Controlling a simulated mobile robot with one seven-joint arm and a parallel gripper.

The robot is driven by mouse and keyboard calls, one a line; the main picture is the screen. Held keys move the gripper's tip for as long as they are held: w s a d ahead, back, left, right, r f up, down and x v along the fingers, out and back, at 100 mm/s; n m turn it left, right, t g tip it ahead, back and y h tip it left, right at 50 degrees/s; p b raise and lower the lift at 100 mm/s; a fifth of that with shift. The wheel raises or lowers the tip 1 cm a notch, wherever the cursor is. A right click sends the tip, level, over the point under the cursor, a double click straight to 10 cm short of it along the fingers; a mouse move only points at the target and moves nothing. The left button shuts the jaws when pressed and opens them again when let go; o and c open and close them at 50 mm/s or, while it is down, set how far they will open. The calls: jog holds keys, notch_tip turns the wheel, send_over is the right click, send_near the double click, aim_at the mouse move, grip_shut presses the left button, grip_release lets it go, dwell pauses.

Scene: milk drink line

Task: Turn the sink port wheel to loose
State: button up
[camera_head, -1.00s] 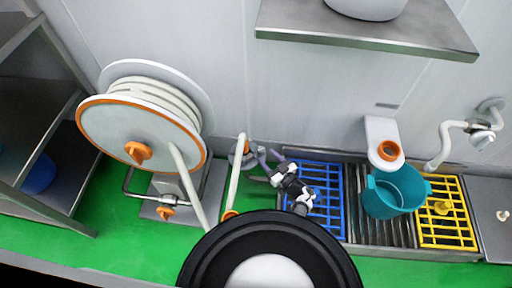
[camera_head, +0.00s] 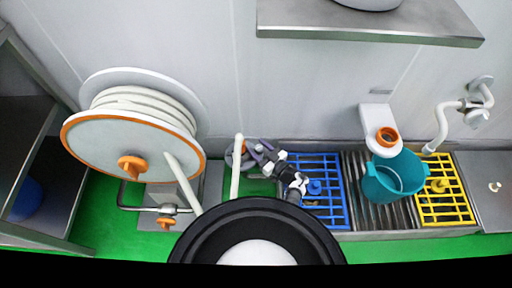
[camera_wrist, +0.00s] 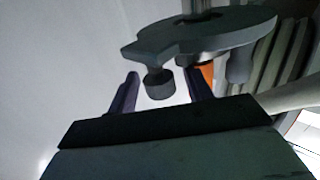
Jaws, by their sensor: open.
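The sink port wheel is a grey disc (camera_wrist: 215,34) with a round knob (camera_wrist: 158,83) hanging from its rim in the wrist view. In the head view, the grey wheel (camera_head: 231,158) is small, against the back wall and partly hidden by a white pipe and my gripper. My gripper (camera_head: 251,151) reaches it from the right. In the wrist view, my gripper (camera_wrist: 161,78) is open, with one dark finger on each side of the knob. Whether either finger touches the knob, I cannot tell.
A hose reel (camera_head: 130,138) stands left of the wheel. Right of my gripper are a blue grate (camera_head: 329,199), a teal bucket (camera_head: 382,186) and a yellow grate (camera_head: 444,208). A metal shelf (camera_head: 420,25) hangs above. An orange part (camera_wrist: 207,74) shows behind the wheel.

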jog(key=c, duration=0.9)
jog(key=shift+c, duration=0.2)
